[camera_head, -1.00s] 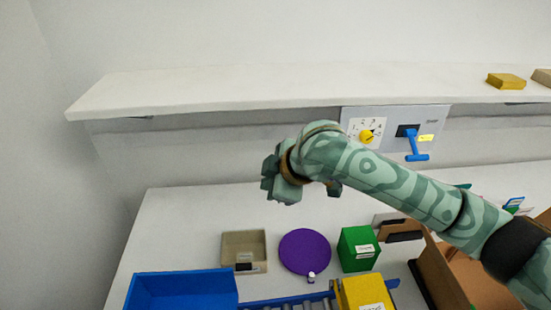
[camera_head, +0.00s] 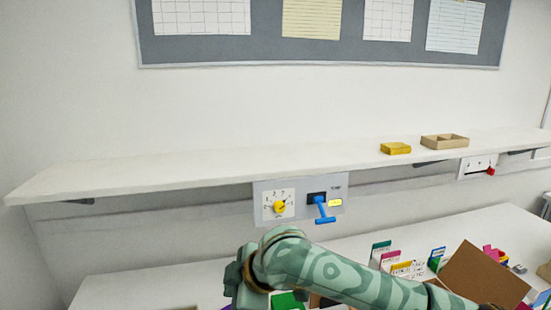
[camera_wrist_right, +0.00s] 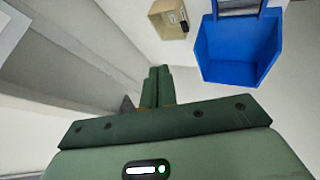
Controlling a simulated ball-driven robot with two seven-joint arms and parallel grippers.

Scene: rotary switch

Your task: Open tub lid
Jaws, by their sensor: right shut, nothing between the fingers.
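No tub with a lid can be clearly made out now. In the right wrist view, a beige open-topped box (camera_wrist_right: 166,24) with a dark piece on its side lies at the top, left of a blue bin (camera_wrist_right: 238,48). My right gripper (camera_wrist_right: 157,72) points toward the space below the beige box, its fingers together and empty, apart from both containers. In the head view, my right gripper (camera_head: 234,282) is at the bottom, above the worktop. A green box (camera_head: 288,301) shows partly behind my right arm. My left gripper is out of view.
A white shelf (camera_head: 200,171) crosses above the worktop (camera_head: 130,287). Below it is a panel with a yellow dial (camera_head: 279,207) and a blue lever (camera_head: 322,212). Coloured cards and a brown box (camera_head: 484,272) stand at the right.

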